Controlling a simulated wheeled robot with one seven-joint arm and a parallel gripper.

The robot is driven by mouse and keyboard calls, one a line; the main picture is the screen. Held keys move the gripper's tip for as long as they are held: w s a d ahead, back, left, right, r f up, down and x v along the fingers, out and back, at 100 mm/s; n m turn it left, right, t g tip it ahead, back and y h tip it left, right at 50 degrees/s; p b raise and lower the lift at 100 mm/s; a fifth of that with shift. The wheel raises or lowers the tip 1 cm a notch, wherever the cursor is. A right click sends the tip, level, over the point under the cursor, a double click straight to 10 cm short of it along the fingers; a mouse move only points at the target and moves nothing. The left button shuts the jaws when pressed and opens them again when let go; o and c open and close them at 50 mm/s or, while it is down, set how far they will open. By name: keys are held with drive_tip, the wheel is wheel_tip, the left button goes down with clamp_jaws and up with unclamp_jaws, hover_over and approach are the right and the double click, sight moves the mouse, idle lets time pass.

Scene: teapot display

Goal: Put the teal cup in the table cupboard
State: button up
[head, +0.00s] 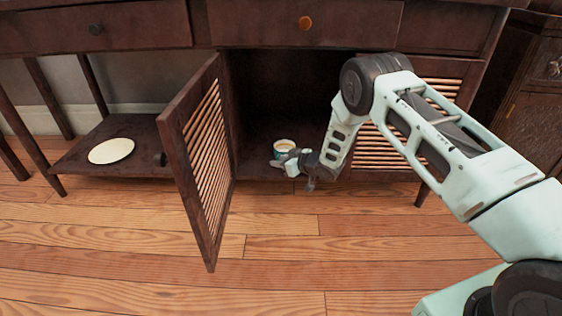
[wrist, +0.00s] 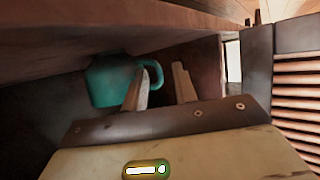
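The teal cup (head: 284,146) is inside the open table cupboard (head: 262,168), near the front of its floor. In the wrist view the cup (wrist: 108,82) is left of the fingers, its handle pointing right. My gripper (head: 287,162) is at the cupboard opening, right in front of the cup. In the wrist view my gripper (wrist: 160,88) has its two fingers apart. The left finger overlaps the cup's right side and the handle shows in the gap. I cannot tell whether a finger touches the cup.
The slatted cupboard door (head: 205,160) stands open, left of my gripper. A second slatted door (head: 375,150) is shut behind my arm. A white plate (head: 111,151) lies on the low shelf at left. The wooden floor in front is clear.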

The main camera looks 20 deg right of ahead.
drive_tip(key=shift+r, duration=0.3)
drive_tip(key=p+v, duration=0.7)
drive_tip(key=v, duration=0.5)
drive_tip(key=a+r+g+h, duration=0.1)
drive_tip(key=a+r+h, duration=0.1)
drive_tip(key=a+r, duration=0.6)
drive_tip(key=s+a+r+g+h, duration=0.2)
drive_tip(key=s+a+r+g, duration=0.3)
drive_tip(key=s+r, duration=0.45)
drive_tip(key=s+r+g+h, duration=0.1)
drive_tip(key=s+r, duration=0.3)
drive_tip(key=s, duration=1.2)
drive_tip(key=s+a+r+n+g+h, duration=0.1)
drive_tip(key=s+r+g, duration=0.3)
drive_tip(key=s, duration=1.3)
drive_tip(key=shift+r+h, duration=0.3)
drive_tip(key=shift+r, duration=0.3)
